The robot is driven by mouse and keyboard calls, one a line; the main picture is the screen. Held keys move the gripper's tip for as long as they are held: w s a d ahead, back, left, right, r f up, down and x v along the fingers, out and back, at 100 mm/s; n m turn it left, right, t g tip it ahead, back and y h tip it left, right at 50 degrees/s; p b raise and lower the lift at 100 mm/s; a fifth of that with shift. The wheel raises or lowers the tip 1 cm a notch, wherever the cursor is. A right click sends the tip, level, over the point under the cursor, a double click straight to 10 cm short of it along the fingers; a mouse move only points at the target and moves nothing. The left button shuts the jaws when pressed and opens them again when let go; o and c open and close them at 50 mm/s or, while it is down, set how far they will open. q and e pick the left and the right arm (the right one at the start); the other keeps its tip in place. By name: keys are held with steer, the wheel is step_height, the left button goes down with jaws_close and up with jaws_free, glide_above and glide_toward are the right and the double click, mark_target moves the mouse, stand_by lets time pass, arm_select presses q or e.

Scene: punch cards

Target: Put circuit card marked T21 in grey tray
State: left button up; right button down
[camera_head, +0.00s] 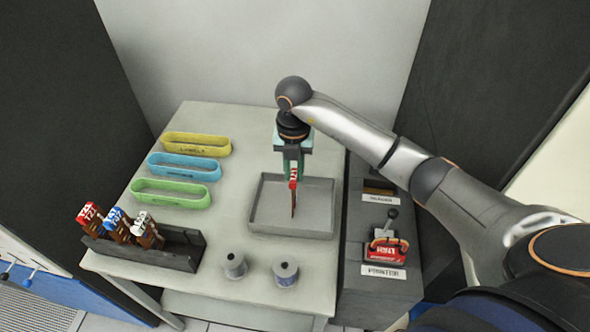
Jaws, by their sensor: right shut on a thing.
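A circuit card with a red tag (293,174) is held in my right gripper (292,162), which is shut on it. The card hangs upright, its brown lower part pointing down, over the grey tray (262,229). The writing on its tag is too small to read surely. I cannot tell whether its lower end touches the tray floor. The tray shows no other thing in it. My left gripper is not in view.
A dark rack (150,253) at the front left holds several cards with red, blue and white tags. Yellow (196,144), blue (184,166) and green (171,193) loops lie behind it. Two spools (235,265) (285,273) stand at the front. A printer unit (385,252) stands right of the table.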

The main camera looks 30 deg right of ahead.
steer(key=c, duration=0.8)
jaws_free()
steer(key=shift+f, duration=0.1)
step_height(320, 180, up, 12)
steer(key=shift+r, duration=0.15)
